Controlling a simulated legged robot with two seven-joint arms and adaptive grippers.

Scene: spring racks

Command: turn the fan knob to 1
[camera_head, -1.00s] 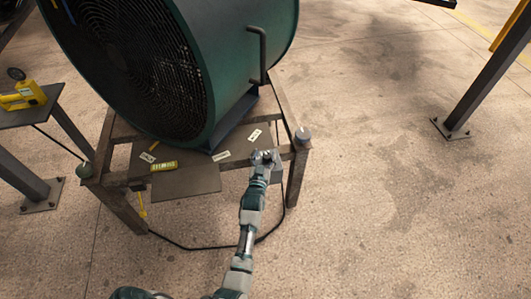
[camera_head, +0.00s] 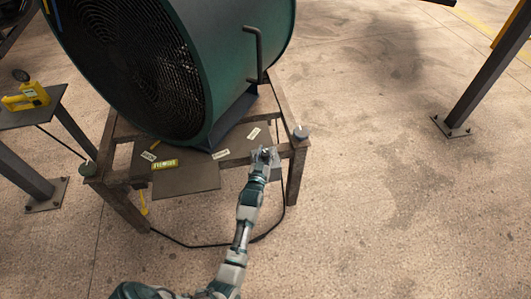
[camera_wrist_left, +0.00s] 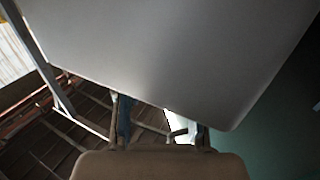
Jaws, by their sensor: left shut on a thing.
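The large green drum fan (camera_head: 225,75) stands on a rusty metal frame (camera_head: 292,152). My left gripper (camera_head: 264,154) is at the frame's front right corner, by a small grey box (camera_head: 276,172), and is shut on the fan knob there. The knob is mostly hidden by the fingers, and its pointer and number marks cannot be read. In the left wrist view, the fingers (camera_wrist_left: 160,120) reach up to the edge of a broad grey panel (camera_wrist_left: 180,50), which hides what is between their tips. My right gripper is not in view.
A dark plate (camera_head: 188,180) with several small labels lies in front of the fan. A yellow device (camera_head: 27,97) sits on a side table at left. A black cable (camera_head: 205,245) loops on the floor. The floor at right is open, up to a steel post.

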